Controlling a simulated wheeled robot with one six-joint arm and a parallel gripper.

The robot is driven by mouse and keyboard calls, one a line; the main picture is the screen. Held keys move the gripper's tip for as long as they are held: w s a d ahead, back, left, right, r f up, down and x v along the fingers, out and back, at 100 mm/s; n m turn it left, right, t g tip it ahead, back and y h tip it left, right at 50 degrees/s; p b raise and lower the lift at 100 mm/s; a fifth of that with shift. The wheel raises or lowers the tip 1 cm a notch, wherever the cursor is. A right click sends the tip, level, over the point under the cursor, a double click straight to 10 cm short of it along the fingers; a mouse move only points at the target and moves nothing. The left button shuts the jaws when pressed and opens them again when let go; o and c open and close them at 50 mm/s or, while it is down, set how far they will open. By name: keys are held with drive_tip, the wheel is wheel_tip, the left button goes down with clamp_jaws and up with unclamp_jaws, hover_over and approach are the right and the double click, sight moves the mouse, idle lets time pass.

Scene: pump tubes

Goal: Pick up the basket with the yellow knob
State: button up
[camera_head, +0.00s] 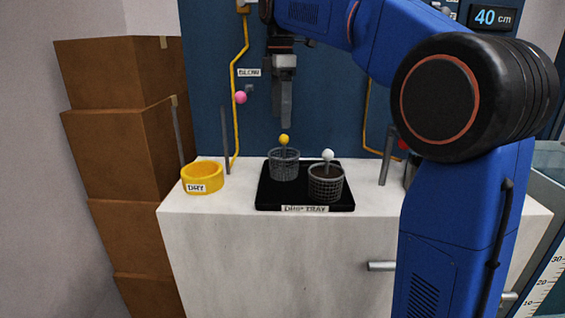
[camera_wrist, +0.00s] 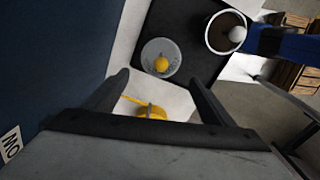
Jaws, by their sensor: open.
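The basket with the yellow knob (camera_head: 285,168) is a grey mesh cup standing upright on the black drip tray (camera_head: 268,198), toward its back left. Its yellow knob (camera_head: 284,139) sits on top. In the wrist view the basket (camera_wrist: 148,52) is beyond the fingertips, with the yellow knob (camera_wrist: 161,64) seen from above. My gripper (camera_head: 286,125) points down above this basket, apart from it. In the wrist view my gripper (camera_wrist: 160,78) is open with nothing held between its fingers.
A darker basket with a white knob (camera_head: 326,184) stands close by on the tray's front right. A yellow ring labelled DRY (camera_head: 203,178) is at the counter's left. A pink ball (camera_head: 240,97) and a yellow tube (camera_head: 236,120) are by the blue wall.

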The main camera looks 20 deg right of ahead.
sight(283, 154)
wheel_tip(283, 154, down, 10)
drive_tip(key=shift+f, duration=0.15)
drive_tip(key=shift+d+f, duration=0.2)
drive_tip(key=shift+f, duration=1.2)
drive_tip(key=shift+d+f, duration=0.15)
drive_tip(key=shift+f, duration=1.2)
drive_tip(key=shift+c, duration=0.6)
drive_tip(key=c, duration=0.8)
